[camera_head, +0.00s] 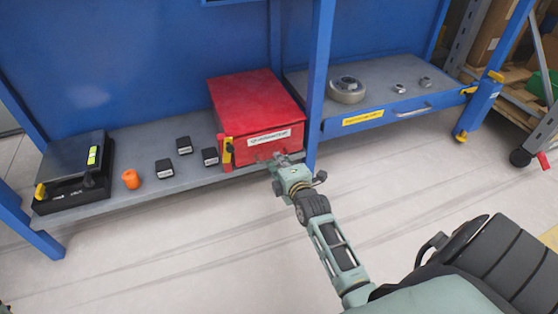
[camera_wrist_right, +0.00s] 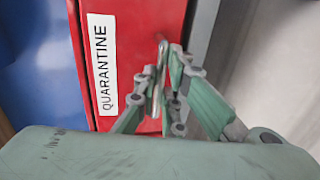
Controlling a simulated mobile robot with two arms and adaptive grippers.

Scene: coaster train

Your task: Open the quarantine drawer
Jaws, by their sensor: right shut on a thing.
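The red quarantine drawer unit (camera_head: 256,100) stands on the grey lower shelf in the head view, with a white label on its front. In the right wrist view its red front (camera_wrist_right: 133,35) carries a white label (camera_wrist_right: 102,62) reading QUARANTINE. My right gripper (camera_head: 280,160) is at the drawer front, below the label. In the right wrist view my right gripper (camera_wrist_right: 164,90) is shut on the drawer's metal handle (camera_wrist_right: 155,88), which the fingers partly hide. A narrow dark line runs along the red front beside the label; how far the drawer is out cannot be told. My left gripper is not in view.
A blue post (camera_head: 319,85) stands right of the red unit. A second drawer (camera_head: 385,113) lies beyond it. The floor in front is clear.

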